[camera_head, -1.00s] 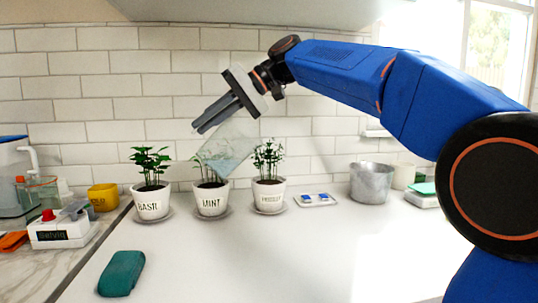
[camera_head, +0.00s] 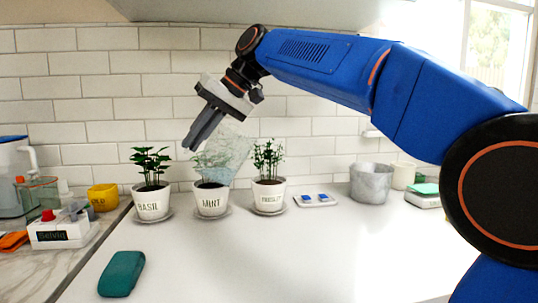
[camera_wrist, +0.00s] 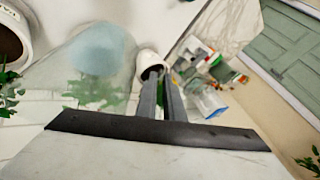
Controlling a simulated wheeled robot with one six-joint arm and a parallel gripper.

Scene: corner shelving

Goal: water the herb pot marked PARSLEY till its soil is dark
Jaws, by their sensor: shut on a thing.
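The herb pot marked PARSLEY (camera_head: 269,198) stands upright on a saucer, rightmost of three white pots. Its soil is too small to judge in tone. My gripper (camera_head: 195,143) is shut on a clear glass vessel (camera_head: 224,157), tilted and hanging above the MINT pot (camera_head: 211,202), left of the parsley. The vessel hides most of the mint plant. In the wrist view the vessel (camera_wrist: 88,55) looks see-through with a pale bluish area, beside my gripper's fingers (camera_wrist: 160,85). No falling stream is clear.
The BASIL pot (camera_head: 151,204) stands at the left. A small tray with blue items (camera_head: 315,200) and a grey metal pot (camera_head: 371,183) stand right of the parsley. A teal case (camera_head: 121,274) lies in front. The middle counter is clear.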

